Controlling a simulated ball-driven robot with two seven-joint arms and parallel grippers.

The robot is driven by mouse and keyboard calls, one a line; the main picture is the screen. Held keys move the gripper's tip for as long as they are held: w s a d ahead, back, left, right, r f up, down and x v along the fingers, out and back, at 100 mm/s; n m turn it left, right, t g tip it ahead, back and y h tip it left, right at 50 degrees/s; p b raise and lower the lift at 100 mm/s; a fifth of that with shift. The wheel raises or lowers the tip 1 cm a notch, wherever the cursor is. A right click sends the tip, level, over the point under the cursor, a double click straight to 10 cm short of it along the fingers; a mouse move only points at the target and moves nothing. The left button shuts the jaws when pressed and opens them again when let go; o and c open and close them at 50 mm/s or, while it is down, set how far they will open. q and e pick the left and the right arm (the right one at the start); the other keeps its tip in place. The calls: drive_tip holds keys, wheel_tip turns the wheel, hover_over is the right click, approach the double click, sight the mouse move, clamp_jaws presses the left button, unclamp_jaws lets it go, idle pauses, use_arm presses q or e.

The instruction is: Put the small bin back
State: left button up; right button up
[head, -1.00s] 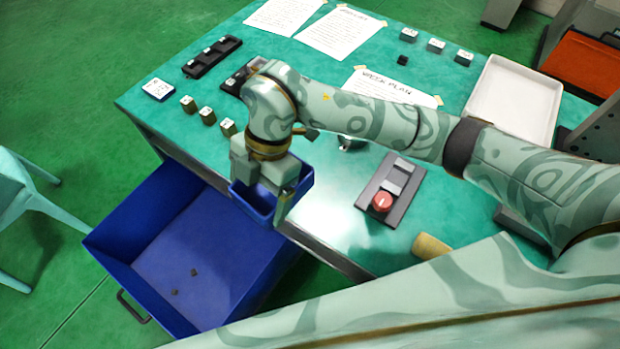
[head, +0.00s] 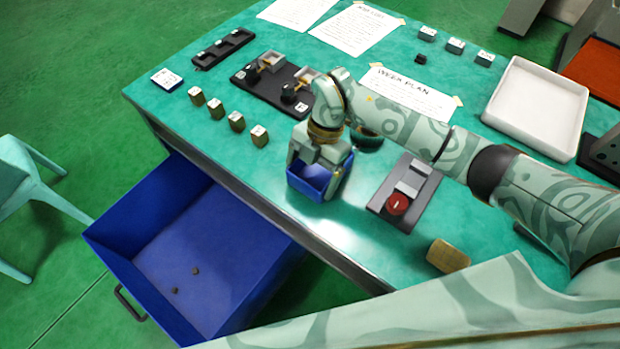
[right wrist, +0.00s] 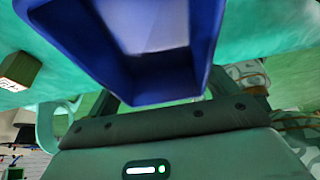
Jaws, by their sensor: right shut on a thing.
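The small blue bin (head: 311,182) is in my right gripper (head: 318,172), over the front part of the green table (head: 240,165). The gripper is shut on the bin's wall. The bin is open-topped and looks empty from the head view. In the right wrist view the bin (right wrist: 165,95) fills the upper middle, close to the camera. I cannot tell whether its bottom touches the table. My left gripper is not in view.
A large blue drawer-like bin (head: 129,250) with two small dark bits stands below the table's front edge. Small blocks (head: 237,121) stand left, a black fixture (head: 262,88) behind, a red-button panel (head: 400,195) right. A white tray (head: 535,108) lies farther right.

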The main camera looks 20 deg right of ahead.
sight(322, 170)
drive_tip(key=shift+f, duration=0.95)
drive_tip(key=o, duration=0.9)
drive_tip(key=shift+f, duration=0.1)
drive_tip(key=p+v, duration=0.2)
drive_tip(key=v, duration=1)
